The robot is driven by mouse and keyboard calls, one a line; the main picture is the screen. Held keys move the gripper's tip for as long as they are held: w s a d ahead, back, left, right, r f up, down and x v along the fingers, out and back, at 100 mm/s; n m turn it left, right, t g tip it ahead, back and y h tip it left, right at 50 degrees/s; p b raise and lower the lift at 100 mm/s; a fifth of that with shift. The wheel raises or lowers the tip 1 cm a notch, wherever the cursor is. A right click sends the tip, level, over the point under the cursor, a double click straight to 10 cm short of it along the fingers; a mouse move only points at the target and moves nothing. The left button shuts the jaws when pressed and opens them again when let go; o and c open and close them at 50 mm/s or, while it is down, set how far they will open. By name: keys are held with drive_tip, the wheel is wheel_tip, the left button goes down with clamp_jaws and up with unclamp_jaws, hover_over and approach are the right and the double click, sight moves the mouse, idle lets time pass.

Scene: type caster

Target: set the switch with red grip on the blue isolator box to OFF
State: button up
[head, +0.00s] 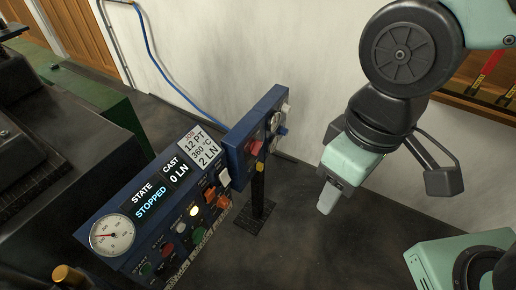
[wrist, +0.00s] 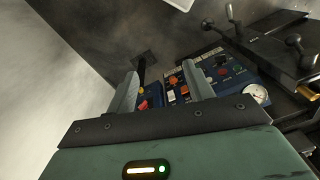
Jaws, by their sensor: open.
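The blue isolator box (head: 239,163) stands on a dark post, left of my gripper in the head view. Its face carries a red grip (head: 257,146), small and seen at a slant; I cannot read which position it points to. In the wrist view the blue box (wrist: 155,99) and a red grip (wrist: 143,104) show between my fingers, partly cut off by the gripper body. My gripper (head: 326,204) hangs to the right of the box, apart from it, pointing down. Its fingers (wrist: 160,70) are open with nothing held between them.
A blue control panel (head: 150,222) with a gauge (head: 112,235), a lit display reading STOPPED and several buttons lies left of the box. Other knobs (head: 281,131) sit on the box's face. A white wall (head: 215,50) is behind. Floor (head: 300,240) between box and gripper is clear.

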drive_tip(key=shift+c, duration=0.9)
drive_tip(key=shift+w+f, duration=0.25)
drive_tip(key=shift+w, duration=0.05)
drive_tip(key=shift+c, duration=1.1)
drive_tip(key=w+d+f+m+t+y+b, duration=0.1)
drive_tip(key=w+f+t+y+b, duration=0.25)
drive_tip(key=w+f, duration=0.75)
drive_tip(key=w+f+m+t+y+b, duration=0.15)
drive_tip(key=w+f+b, duration=0.25)
drive_tip(key=w+f, duration=0.65)
drive_tip(key=m+t+y+b, duration=0.3)
drive_tip(key=t+y+b, duration=0.35)
drive_tip(key=y, duration=0.25)
approach(256, 148)
drive_tip(key=x, duration=0.7)
drive_tip(key=shift+w+d+g, duration=0.15)
drive_tip(key=shift+w+g, duration=0.3)
drive_tip(key=shift+w, duration=0.05)
